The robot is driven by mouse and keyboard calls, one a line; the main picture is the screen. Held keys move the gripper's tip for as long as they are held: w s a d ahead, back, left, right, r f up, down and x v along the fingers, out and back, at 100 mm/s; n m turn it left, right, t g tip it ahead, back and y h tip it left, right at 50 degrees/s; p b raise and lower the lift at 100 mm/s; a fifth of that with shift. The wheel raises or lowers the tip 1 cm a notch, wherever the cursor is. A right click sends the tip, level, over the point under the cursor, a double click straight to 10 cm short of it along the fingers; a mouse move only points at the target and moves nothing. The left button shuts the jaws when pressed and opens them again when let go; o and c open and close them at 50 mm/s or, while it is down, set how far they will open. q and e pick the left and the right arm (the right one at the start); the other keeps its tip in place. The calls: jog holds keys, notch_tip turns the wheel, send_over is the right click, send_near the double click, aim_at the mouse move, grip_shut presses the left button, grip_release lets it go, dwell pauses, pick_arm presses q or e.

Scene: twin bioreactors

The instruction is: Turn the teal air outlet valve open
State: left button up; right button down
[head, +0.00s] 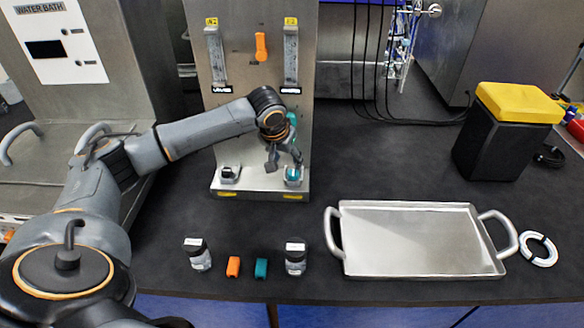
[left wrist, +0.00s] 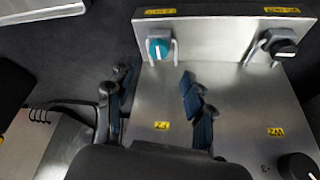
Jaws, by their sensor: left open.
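The teal air outlet valve (head: 293,174) is a small round knob at the right of the metal stand's foot. In the left wrist view the teal valve (left wrist: 158,47) shows a white pointer mark and sits between metal guard posts. My left gripper (head: 285,160) is open just above and beside it. In the left wrist view the fingers of my left gripper (left wrist: 156,74) are spread and empty, with the valve beyond their tips and roughly between them. No contact shows. My right gripper is not in view.
A black valve (head: 230,173) sits left of the teal one. An orange handle (head: 261,47) is on the upright panel (head: 262,85). Two small bottles, orange and teal blocks, and a metal tray (head: 420,242) are at the front. A black bin with yellow lid (head: 518,102) stands right.

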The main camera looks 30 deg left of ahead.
aim_at(293, 174)
pick_arm(q)
jog(key=x, duration=0.4)
jog(key=shift+w, duration=0.15)
jog(key=p+x, duration=0.1)
jog(key=x, duration=0.2)
jog(key=shift+w+f, duration=0.1)
jog(key=shift+f, duration=0.25)
jog(key=shift+w+f, duration=0.1)
jog(key=shift+c, duration=0.6)
grip_shut()
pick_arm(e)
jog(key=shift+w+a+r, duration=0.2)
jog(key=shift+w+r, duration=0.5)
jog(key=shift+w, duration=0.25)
